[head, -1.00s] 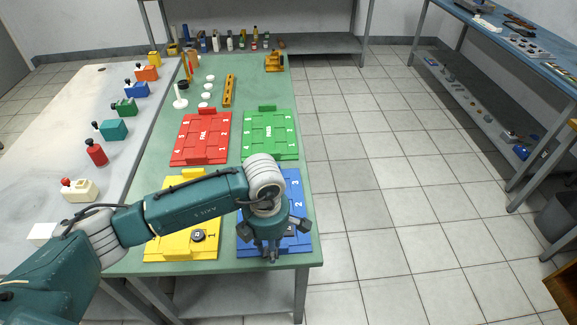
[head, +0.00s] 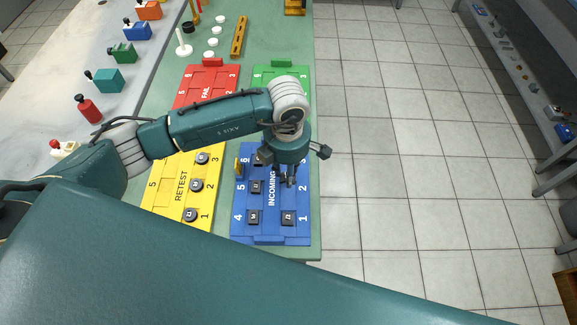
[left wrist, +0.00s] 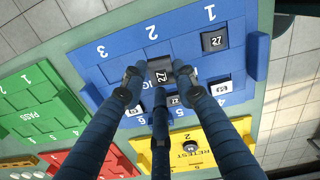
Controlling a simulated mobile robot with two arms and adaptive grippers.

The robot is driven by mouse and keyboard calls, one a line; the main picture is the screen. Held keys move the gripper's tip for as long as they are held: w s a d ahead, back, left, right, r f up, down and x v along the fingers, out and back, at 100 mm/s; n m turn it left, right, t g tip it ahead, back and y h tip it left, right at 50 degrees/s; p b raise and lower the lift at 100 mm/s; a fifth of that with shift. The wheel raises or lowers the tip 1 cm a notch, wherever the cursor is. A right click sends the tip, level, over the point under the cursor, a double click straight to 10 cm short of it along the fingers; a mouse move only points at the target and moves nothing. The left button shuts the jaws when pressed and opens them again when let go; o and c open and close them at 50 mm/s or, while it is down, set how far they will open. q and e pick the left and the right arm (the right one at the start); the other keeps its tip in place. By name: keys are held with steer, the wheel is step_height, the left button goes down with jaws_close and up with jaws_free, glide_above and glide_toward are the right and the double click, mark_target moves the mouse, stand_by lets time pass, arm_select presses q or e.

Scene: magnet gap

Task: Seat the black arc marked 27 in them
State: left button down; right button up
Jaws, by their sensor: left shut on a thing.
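My left gripper (left wrist: 160,82) is shut on a black piece marked 27 (left wrist: 160,70), over the middle of the blue INCOMING board (left wrist: 120,65). In the head view the left gripper (head: 288,178) is by number 2, and its fingers hide the held piece. I cannot tell whether that piece is clear of the board. Another black piece marked 27 (left wrist: 214,40) sits by number 1 and also shows in the head view (head: 288,217). More black pieces sit by number 4 (head: 254,217), number 5 (head: 256,187) and number 6. My right gripper is not in view.
The yellow RETEST board (head: 160,190) is left of the blue board, with dark pieces by 1, 2 and 3. The red FAIL board (head: 190,85) and the green PASS board (head: 268,72) lie behind. Floor is open to the right. My own teal link fills the bottom.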

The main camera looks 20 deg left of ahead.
arm_select(q)
steer(key=shift+w+d+f+n, duration=0.1)
steer(key=shift+w+f+n, duration=0.15)
steer(key=shift+n, duration=0.35)
step_height(320, 180, down, 2)
steer(key=shift+s+f+b, duration=0.1)
steer(key=shift+s+b, duration=0.05)
steer(key=shift+b, duration=0.95)
steer(key=shift+f+b, duration=1.45)
steer(key=shift+f, duration=0.1)
steer(key=shift+f, duration=0.1)
steer(key=c, duration=1.3)
jaws_free()
steer(key=c, duration=0.5)
steer(key=shift+r+p, duration=1.25)
steer(key=shift+r, duration=1.05)
